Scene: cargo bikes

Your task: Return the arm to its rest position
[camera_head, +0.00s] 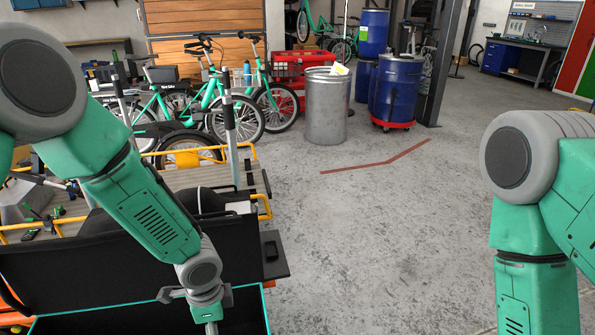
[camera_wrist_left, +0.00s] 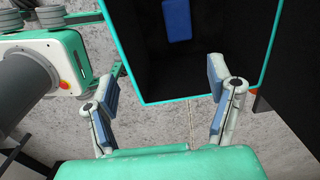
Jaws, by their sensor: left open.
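My left arm (camera_head: 145,205) reaches down from the left in the head view, its wrist over a black cargo box with a teal rim (camera_head: 268,310). In the left wrist view my left gripper (camera_wrist_left: 160,82) is open, its two blue-padded fingers wide apart with nothing between them. The cargo box (camera_wrist_left: 140,60) lies beyond the fingers, and a blue rectangular item (camera_wrist_left: 177,20) is inside it. The fingertips are not clear in the head view. My right arm (camera_head: 530,220) is bent at the right edge; its gripper is out of view.
Teal bikes (camera_head: 220,100), a metal bin (camera_head: 327,105) and blue barrels (camera_head: 397,90) stand behind. The concrete floor (camera_head: 390,230) between my arms is clear.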

